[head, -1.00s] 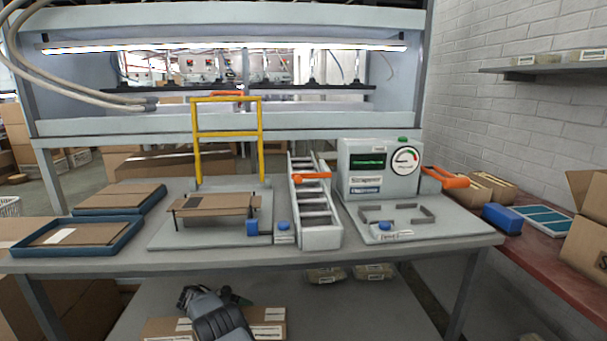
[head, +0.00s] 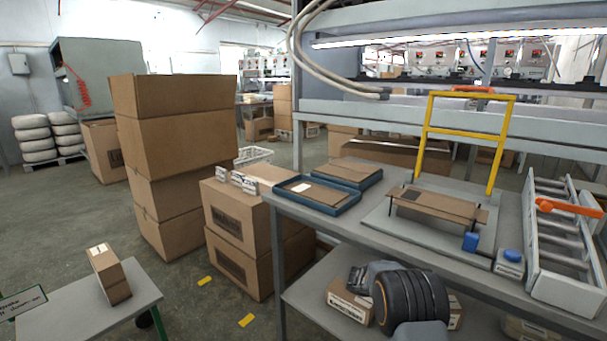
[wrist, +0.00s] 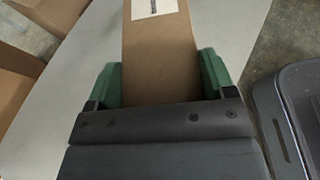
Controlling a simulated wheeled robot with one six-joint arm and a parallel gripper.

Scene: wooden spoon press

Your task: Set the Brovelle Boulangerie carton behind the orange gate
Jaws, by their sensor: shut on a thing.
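My gripper (wrist: 160,76) is shut on a brown carton (wrist: 160,45) with a white label at its far end, in the wrist view. Green fingers press both its sides. The label is too small to read. In the head view my dark arm hides the fingers, and I cannot make out the held carton for certain. An orange bar (head: 568,207), which looks like the gate, crosses a pale grey laned chute (head: 565,280) at the right of the workbench. Another small labelled carton (head: 110,275) stands on a low table at lower left.
A yellow frame (head: 425,135) rises from the press plate beside the chute. Blue trays (head: 312,203) lie on the bench's left part. Labelled cartons (head: 348,304) sit on the lower shelf near my arm. Tall stacked boxes (head: 165,150) stand left; floor between table and bench is open.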

